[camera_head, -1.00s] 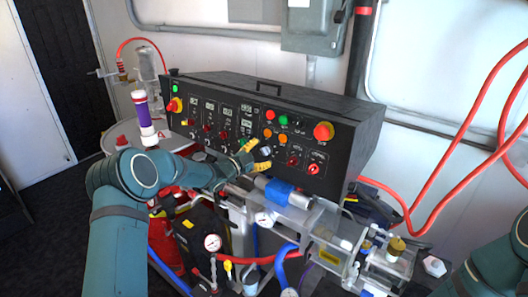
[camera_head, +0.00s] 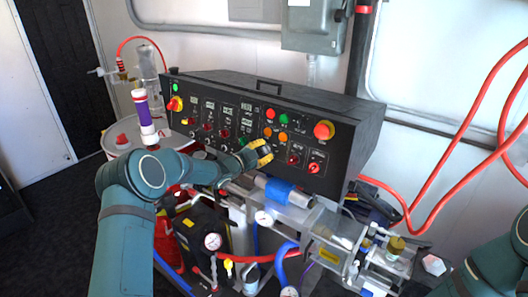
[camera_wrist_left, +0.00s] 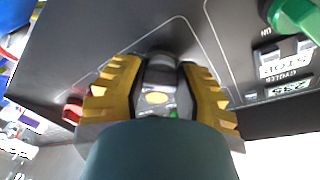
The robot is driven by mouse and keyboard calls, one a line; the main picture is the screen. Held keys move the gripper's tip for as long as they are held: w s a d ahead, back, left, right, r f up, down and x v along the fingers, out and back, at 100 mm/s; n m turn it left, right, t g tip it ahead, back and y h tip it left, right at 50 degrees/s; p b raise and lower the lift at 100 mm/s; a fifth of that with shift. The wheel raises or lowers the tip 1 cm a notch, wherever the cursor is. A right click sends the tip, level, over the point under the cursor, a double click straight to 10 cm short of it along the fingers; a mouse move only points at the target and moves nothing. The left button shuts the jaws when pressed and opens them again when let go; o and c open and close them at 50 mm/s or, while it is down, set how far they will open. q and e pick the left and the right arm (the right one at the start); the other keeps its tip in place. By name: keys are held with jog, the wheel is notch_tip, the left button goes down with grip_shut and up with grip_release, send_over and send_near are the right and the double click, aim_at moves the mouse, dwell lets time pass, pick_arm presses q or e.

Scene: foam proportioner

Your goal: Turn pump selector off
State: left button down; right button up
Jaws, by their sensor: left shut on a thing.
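The black control panel (camera_head: 250,135) stands on the machine, with rows of switches, lights and labels. My left gripper (camera_head: 264,153) is at the lower middle of the panel face. In the left wrist view its yellow-edged fingers (camera_wrist_left: 162,78) are shut on a dark knob (camera_wrist_left: 160,62), the pump selector, one finger on each side of it. The gripper hides most of the knob in the head view, and its setting cannot be read. Part of my right arm shows at the lower right; its gripper is out of view.
Red knobs (camera_head: 313,168) sit just right of the gripper. A clear pump assembly (camera_head: 335,235), blue hoses and gauges (camera_head: 213,241) lie below. A purple-and-white bottle (camera_head: 143,112) stands at the left.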

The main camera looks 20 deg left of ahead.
pick_arm(q)
jog(key=n+t+b, duration=0.1)
jog(key=n+b, duration=0.2)
jog(key=n, duration=0.1)
jog(key=shift+f+n+y+b, duration=0.1)
jog(key=shift+n+y+b, duration=0.2)
jog(key=shift+y+b, duration=0.1)
jog(key=n+b, duration=0.2)
jog(key=n, duration=0.1)
jog(key=shift+n+t+y, duration=0.3)
jog(key=shift+t+y, duration=0.1)
jog(key=shift+n+y+b, duration=0.5)
jog(key=shift+n+b, duration=0.05)
jog(key=shift+n, duration=0.55)
jog(key=shift+r, duration=0.2)
jog(key=c, duration=0.6)
grip_release()
jog(key=shift+d, duration=0.1)
jog(key=shift+c, duration=0.2)
jog(key=shift+f, duration=0.1)
